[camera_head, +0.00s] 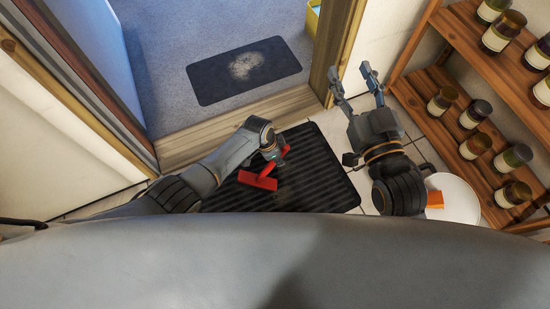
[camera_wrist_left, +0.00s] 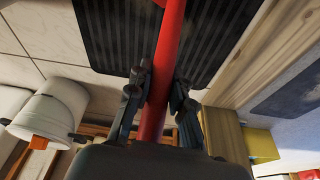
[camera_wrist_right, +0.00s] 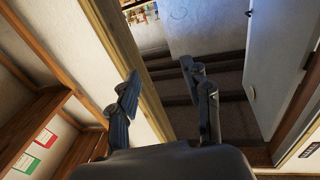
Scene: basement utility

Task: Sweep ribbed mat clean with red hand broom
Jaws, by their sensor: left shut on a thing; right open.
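The dark ribbed mat (camera_head: 325,180) lies on the tiled floor below the doorway sill, and it also shows in the left wrist view (camera_wrist_left: 110,30). The red hand broom (camera_head: 259,180) is over the mat, its head low and its handle rising to my left gripper (camera_head: 272,150). The left gripper is shut on the red handle (camera_wrist_left: 165,70), as the left wrist view shows. My right gripper (camera_head: 358,84) is open and empty, raised to the right of the mat near the door post. The broom head's contact with the mat cannot be told.
A second dark mat (camera_head: 215,88) with a pale dusty patch lies on blue carpet beyond the wooden sill (camera_head: 200,143). A wooden shelf (camera_head: 428,78) with several jars stands at the right. A white bucket (camera_head: 462,200) with an orange item is beside my right arm.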

